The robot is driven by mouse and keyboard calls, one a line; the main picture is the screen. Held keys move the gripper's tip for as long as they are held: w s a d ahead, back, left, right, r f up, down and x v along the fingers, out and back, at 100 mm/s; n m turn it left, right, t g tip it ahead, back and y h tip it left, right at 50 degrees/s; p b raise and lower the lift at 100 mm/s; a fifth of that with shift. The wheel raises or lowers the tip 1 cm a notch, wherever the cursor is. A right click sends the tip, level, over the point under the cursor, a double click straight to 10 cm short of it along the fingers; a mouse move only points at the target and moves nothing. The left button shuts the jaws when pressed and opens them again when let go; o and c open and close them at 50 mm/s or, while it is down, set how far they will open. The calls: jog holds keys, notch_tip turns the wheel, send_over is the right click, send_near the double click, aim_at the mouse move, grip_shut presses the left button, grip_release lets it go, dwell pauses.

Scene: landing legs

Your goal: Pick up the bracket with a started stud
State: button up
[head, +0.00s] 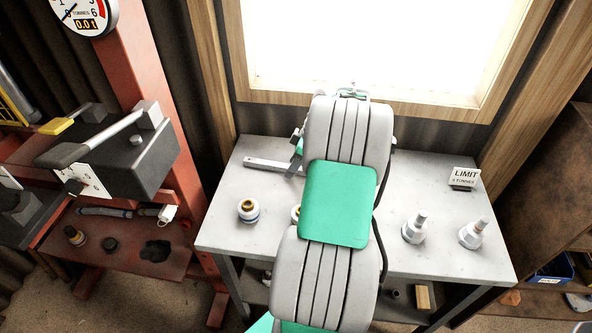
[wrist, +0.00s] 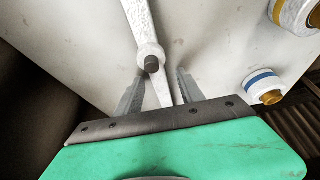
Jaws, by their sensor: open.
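The bracket is a pale grey bar on the bench (head: 225,235). In the wrist view the bracket (wrist: 141,22) has a round boss with a short dark stud (wrist: 152,64) standing up from it. In the head view the bracket (head: 262,164) lies at the back left of the bench, its right end hidden by my arm. My gripper (wrist: 158,84) is open, with one finger on each side of the bracket's near end. No contact with the fingers is visible, and the height between them cannot be told. My arm mostly hides the gripper in the head view.
A white, blue-banded fitting with a gold top (head: 248,211) stands front left, another partly behind my arm. A red press frame (head: 160,110) rises left of the bench.

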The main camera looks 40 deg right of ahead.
jog(key=shift+c, duration=0.3)
grip_shut()
dwell(1.1)
